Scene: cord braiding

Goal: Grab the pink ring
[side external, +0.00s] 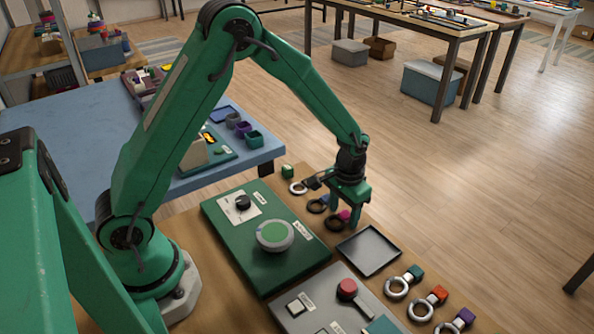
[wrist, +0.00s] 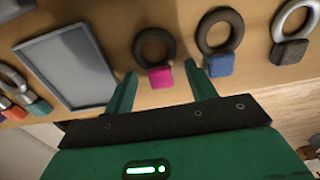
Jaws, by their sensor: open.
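The pink ring is a dark ring with a pink block on its near side. In the wrist view the pink block (wrist: 160,78) lies between the fingertips of my gripper (wrist: 160,72), and its dark loop (wrist: 141,46) lies just past them. In the side view the pink block (side external: 345,214) shows under my gripper (side external: 347,205), partly hidden by a finger, with the dark loop (side external: 334,225) beside it. My gripper is open and points down, with a finger on either side of the pink block. I cannot tell if a finger touches it.
A dark ring with a blue block (wrist: 220,66) lies close beside the right finger. A grey ring with a dark block (wrist: 291,50) lies beyond. An empty grey tray (side external: 370,251) is near. Several rings with coloured blocks (side external: 437,293) lie past it. A green panel (side external: 235,262) stands left.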

